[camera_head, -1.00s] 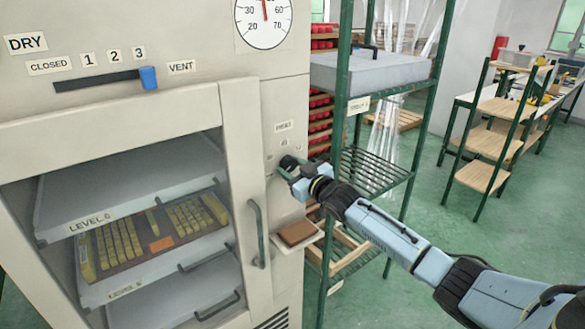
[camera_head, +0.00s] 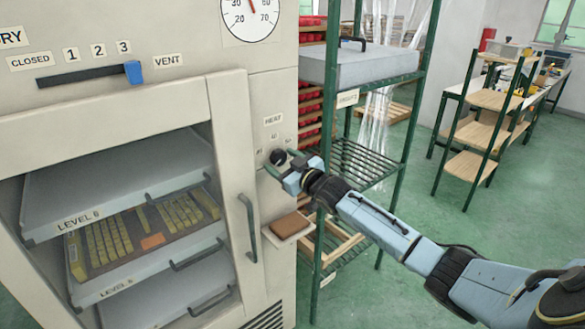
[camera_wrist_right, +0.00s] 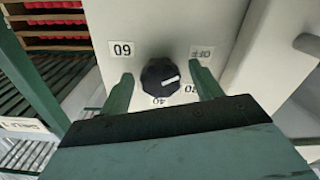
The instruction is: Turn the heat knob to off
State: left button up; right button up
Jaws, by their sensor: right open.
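The heat knob (camera_head: 278,156) is a round black knob on the cabinet's right front panel, below the HEAT label (camera_head: 273,120). In the right wrist view the knob (camera_wrist_right: 160,77) has a white pointer mark directed right, between the 20 label and the OFF label (camera_wrist_right: 202,53). My right gripper (camera_head: 282,169) is at the panel. In the wrist view its two green fingers (camera_wrist_right: 161,75) stand open on either side of the knob, with gaps between them and it. My left gripper is not in view.
The cabinet's door handle (camera_head: 248,228) is below left of the knob. A small ledge with a brown block (camera_head: 290,225) sticks out below my right gripper. A green shelf rack (camera_head: 408,120) stands close to the right.

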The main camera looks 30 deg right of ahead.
jog(key=s+d, duration=0.1)
jog(key=s, duration=1.2)
jog(key=s+f+m+g+h, duration=0.1)
jog(key=s+f+g, duration=0.25)
jog(key=f, duration=0.85)
jog(key=s+f+m+g+h+b, duration=0.15)
jog(key=s+f, duration=0.35)
jog(key=f, duration=0.7)
jog(key=s+f+g+h, duration=0.1)
jog(key=s+f+g, duration=0.25)
jog(key=f, duration=0.85)
jog(key=s+a+f+g+y, duration=0.1)
jog(key=s+a+f+g, duration=0.15)
jog(key=s+f, duration=0.6)
jog(key=s+a+f+g, duration=0.2)
jog(key=s+a+f, duration=0.2)
jog(key=s+f, duration=0.5)
jog(key=s+a+f+g, duration=0.2)
jog(key=s+a+f, duration=0.1)
jog(key=s, duration=0.6)
jog(key=s+a+f+g+b, duration=0.1)
jog(key=s+a+f+g, duration=0.1)
jog(key=s+a, duration=0.4)
jog(key=s+f+n+y, duration=0.1)
jog(key=s, duration=0.2)
jog(key=shift+s, duration=0.35)
